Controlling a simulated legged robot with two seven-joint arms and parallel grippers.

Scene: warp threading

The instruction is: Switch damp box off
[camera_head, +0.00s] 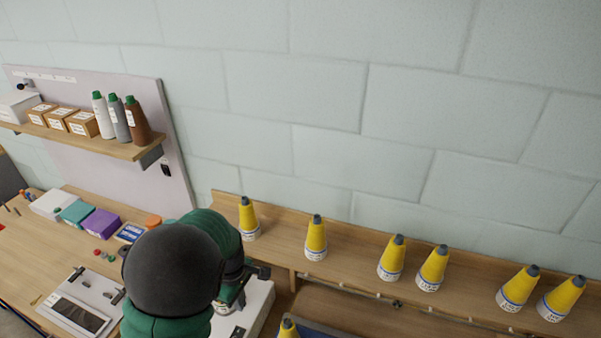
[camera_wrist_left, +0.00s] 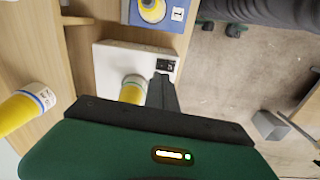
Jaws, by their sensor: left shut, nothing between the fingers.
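The damp box appears to be the white box (camera_head: 257,303) below the cone shelf, partly hidden behind my left arm in the head view. In the left wrist view, the white box (camera_wrist_left: 108,60) has a small black switch panel (camera_wrist_left: 166,65) near its right edge. A yellow cone (camera_wrist_left: 132,90) stands on or in it; I cannot tell which. My left gripper (camera_wrist_left: 162,80) is shut and empty, its fingertips just below the switch panel in that view. Contact cannot be made out. In the head view the left gripper (camera_head: 232,303) is over the box, partly hidden by its arm.
Several yellow cones (camera_head: 316,238) stand along a wooden shelf (camera_head: 350,255) against the wall. A blue tray (camera_wrist_left: 178,42) with a yellow cone lies beside the box. The left workbench (camera_head: 50,240) holds coloured boxes and a tablet-like device (camera_head: 80,314). Floor is open at right in the wrist view.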

